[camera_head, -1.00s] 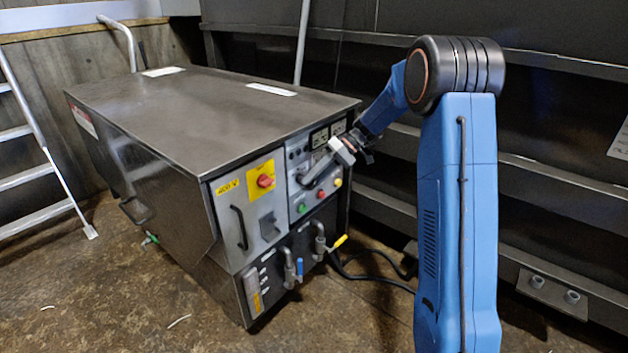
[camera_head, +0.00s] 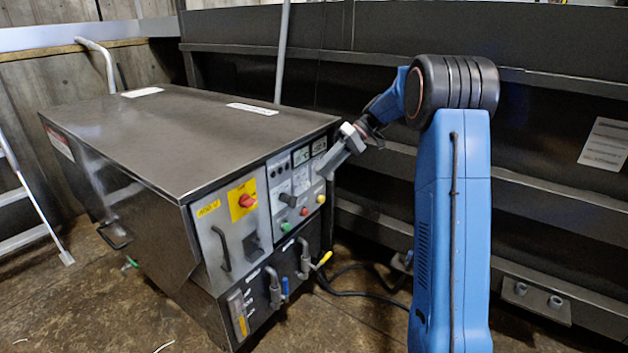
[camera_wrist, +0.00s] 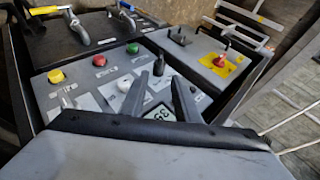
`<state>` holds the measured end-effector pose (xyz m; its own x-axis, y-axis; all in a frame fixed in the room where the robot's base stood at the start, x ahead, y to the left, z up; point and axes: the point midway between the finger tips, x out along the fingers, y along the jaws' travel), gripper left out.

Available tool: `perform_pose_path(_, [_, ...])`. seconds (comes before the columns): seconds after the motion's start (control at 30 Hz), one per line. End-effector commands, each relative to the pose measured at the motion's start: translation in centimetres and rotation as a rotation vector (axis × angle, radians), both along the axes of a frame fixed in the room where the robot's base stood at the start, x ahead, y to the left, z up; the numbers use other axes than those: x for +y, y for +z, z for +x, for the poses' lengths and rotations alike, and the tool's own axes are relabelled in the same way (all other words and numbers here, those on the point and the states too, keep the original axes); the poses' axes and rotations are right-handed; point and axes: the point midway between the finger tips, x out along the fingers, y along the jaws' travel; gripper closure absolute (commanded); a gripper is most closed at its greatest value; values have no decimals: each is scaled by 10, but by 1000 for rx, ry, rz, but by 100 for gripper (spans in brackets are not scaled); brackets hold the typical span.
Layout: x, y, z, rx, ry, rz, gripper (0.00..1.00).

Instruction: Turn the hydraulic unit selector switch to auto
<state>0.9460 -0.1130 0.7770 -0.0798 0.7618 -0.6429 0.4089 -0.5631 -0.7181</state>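The hydraulic unit (camera_head: 165,140) is a steel cabinet with a grey control panel (camera_head: 275,185) on its front. A black selector knob (camera_head: 287,199) sticks out of the panel above the green button (camera_head: 286,227); it also shows in the wrist view (camera_wrist: 159,64). I cannot read its position or label. My gripper (camera_head: 322,174) is in front of the panel's right part, up and right of the knob. In the wrist view my gripper (camera_wrist: 161,78) is open, its two dark fingers apart with nothing held. The knob appears just beyond the fingertips, roughly between them.
Red (camera_head: 304,211) and yellow (camera_head: 321,198) buttons are beside the green one. A red rotary switch (camera_head: 246,201) on a yellow plate is to the left. Pipes with a blue (camera_head: 285,286) and a yellow (camera_head: 325,258) valve lever project below. A dark wall stands right of the cabinet.

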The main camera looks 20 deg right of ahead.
Motion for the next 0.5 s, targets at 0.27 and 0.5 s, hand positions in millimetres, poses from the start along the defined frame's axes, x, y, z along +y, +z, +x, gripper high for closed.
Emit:
perform_pose_path(0.27, [-25,20,3,0,0,-1,71])
perform_pose_path(0.5, [-27,23,3,1,0,0,71])
